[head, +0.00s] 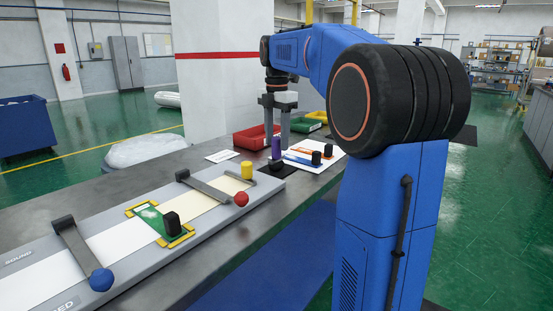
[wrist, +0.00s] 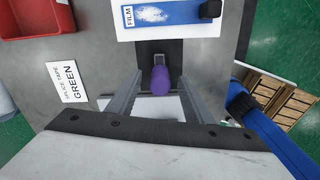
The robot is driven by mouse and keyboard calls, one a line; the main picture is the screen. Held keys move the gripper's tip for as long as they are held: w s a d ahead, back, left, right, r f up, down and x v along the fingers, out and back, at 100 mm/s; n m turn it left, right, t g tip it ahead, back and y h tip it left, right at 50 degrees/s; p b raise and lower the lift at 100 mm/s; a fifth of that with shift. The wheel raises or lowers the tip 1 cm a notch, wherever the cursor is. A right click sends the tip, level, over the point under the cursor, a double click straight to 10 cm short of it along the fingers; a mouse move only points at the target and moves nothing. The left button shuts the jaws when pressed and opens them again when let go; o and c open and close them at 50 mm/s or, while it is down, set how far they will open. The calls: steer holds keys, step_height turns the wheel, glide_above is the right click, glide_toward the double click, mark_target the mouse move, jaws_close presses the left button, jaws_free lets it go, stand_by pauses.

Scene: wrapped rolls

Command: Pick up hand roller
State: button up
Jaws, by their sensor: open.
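The hand roller appears to be the purple-handled tool (head: 276,148), standing upright on a black base (head: 276,165) on the grey bench. Its rounded purple top also shows in the wrist view (wrist: 160,80). My gripper (head: 277,138) points down over it, jaws open. In the wrist view the two fingers of my gripper (wrist: 160,88) stand either side of the purple handle, with gaps visible on both sides.
A white board (head: 312,157) with blue and orange strips and black knobs lies beside the roller. Red (head: 250,137) and green (head: 295,134) bins stand behind.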

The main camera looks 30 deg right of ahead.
mark_target(276, 148)
steer(key=shift+a+f, duration=0.1)
steer(key=shift+f, duration=1.7)
steer(key=c, duration=1.1)
